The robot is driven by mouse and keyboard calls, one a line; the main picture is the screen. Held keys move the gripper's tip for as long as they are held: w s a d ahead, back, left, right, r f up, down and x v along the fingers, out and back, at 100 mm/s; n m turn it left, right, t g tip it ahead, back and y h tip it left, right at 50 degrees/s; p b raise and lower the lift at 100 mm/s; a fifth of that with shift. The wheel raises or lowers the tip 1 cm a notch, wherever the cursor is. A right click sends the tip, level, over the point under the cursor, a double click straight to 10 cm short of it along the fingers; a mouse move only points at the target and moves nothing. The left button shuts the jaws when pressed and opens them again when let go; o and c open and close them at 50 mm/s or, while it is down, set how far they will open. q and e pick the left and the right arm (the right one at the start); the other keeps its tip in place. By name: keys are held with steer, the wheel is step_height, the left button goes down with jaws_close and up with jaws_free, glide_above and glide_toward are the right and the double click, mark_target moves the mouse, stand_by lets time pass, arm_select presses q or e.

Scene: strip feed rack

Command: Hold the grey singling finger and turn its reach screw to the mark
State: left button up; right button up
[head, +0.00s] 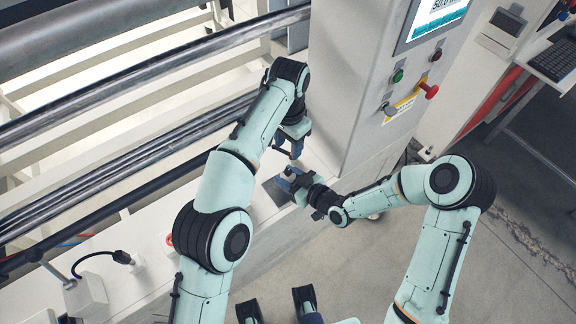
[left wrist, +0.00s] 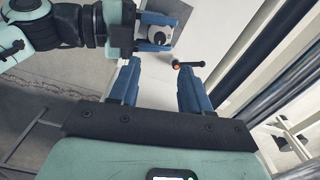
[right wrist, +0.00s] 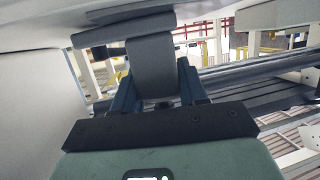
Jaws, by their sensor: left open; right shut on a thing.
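The grey singling finger (right wrist: 150,68) rises between the fingers of my right gripper (right wrist: 156,88), which is shut on it, and widens into a flat grey top. In the left wrist view my right gripper (left wrist: 154,33) clasps a pale block with a dark round centre; I cannot tell if this is the reach screw. My left gripper (left wrist: 158,82) is open and points at the same spot. A small black rod with an orange end (left wrist: 177,65) lies by its right-hand finger. In the head view my left gripper (head: 291,150) is just above my right gripper (head: 290,182). The mark cannot be made out.
A dark plate (head: 275,192) is set on the white bench ledge under the grippers. A grey cabinet (head: 345,90) with a screen and buttons (head: 398,76) stands close behind. Long rollers (head: 130,88) run at the left. A lamp-like cable stand (head: 85,293) is at lower left.

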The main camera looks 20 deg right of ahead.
mark_target(288, 170)
arm_select(q)
step_height(288, 170, down, 11)
steer(key=shift+r, duration=0.1)
stand_by(0.3)
jaws_close()
